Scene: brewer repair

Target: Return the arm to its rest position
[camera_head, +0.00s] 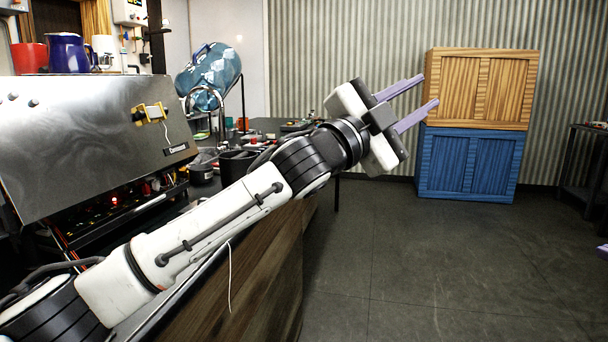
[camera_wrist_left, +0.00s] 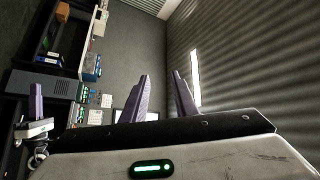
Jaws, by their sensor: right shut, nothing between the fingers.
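My left arm (camera_head: 200,228) reaches from the lower left up across the head view. Its left gripper (camera_head: 419,93) is raised in the air, tilted up to the right, in front of the stacked cabinets. Its two purple fingers are apart with nothing between them. In the left wrist view the left gripper (camera_wrist_left: 164,92) also shows empty fingers with a gap. Only a purple tip of my right gripper (camera_head: 603,250) shows at the right edge of the head view. The right gripper is shut and empty. The rest of the right arm is out of the head view.
The steel brewer (camera_head: 85,120) stands on the counter at left, with a red cup (camera_head: 30,58) and a blue pitcher (camera_head: 68,54) on top. An orange cabinet (camera_head: 478,90) sits on a blue cabinet (camera_head: 470,163) by the corrugated wall.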

